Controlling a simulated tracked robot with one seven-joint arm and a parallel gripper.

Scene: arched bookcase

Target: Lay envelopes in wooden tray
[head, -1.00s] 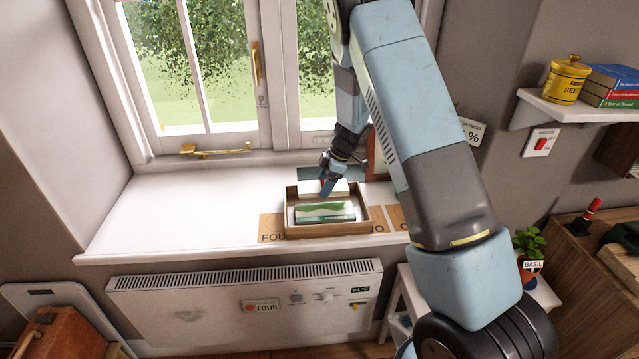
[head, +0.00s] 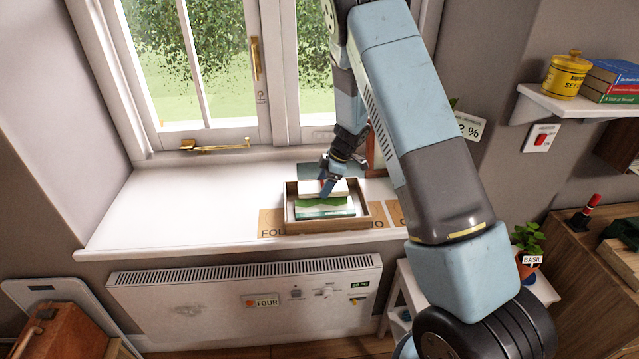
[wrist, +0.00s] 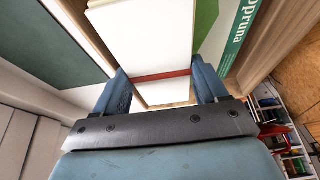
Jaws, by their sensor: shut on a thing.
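The wooden tray (head: 366,213) sits on the white windowsill. A green and white packet with printed lettering (head: 325,209) lies in its front part; it also shows at the right of the wrist view (wrist: 238,40). My gripper (head: 326,190) is over the tray, behind the packet. In the wrist view my gripper (wrist: 160,76) is shut on a white bundle of envelopes (wrist: 150,35) with a red band across it. The bundle also shows in the head view (head: 339,187). I cannot tell whether the bundle touches the tray floor.
A dark green flat panel (head: 312,168) lies behind the tray. Tan lettered cards (head: 269,222) lie along the sill's front edge. The window stands close behind. The left part of the sill (head: 180,205) is clear. A heater (head: 220,300) is below.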

